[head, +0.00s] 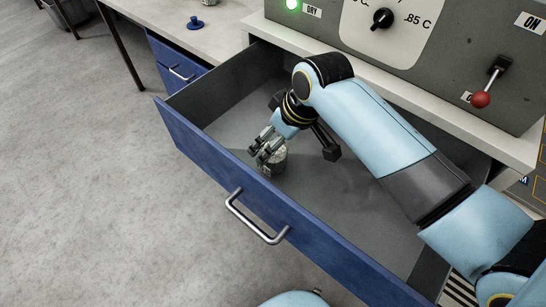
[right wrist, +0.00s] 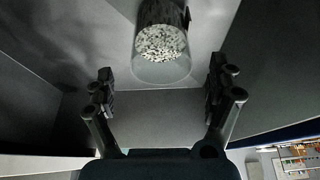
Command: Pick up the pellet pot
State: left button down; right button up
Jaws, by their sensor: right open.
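The pellet pot (head: 271,161) is a clear round pot with pale speckled pellets in it. It stands in the open blue drawer, near the front wall. My right gripper (head: 266,150) reaches down into the drawer at the pot and hides part of it in the head view. In the right wrist view the pot (right wrist: 162,45) lies ahead, centred between the two spread fingers (right wrist: 161,92). The fingers are open and I see no contact with the pot. My left gripper is not in view.
The drawer (head: 345,200) has a grey inside and a blue front with a metal handle (head: 255,220). A grey machine (head: 430,60) with a dial and a red-knobbed lever stands above it. A blue knobbed lid (head: 195,23) lies on the bench. The drawer floor around the pot looks clear.

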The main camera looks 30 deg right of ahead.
jog(key=x, duration=0.6)
jog(key=shift+f, duration=0.35)
jog(key=c, duration=1.5)
jog(key=shift+c, duration=0.4)
jog(key=shift+r, duration=0.15)
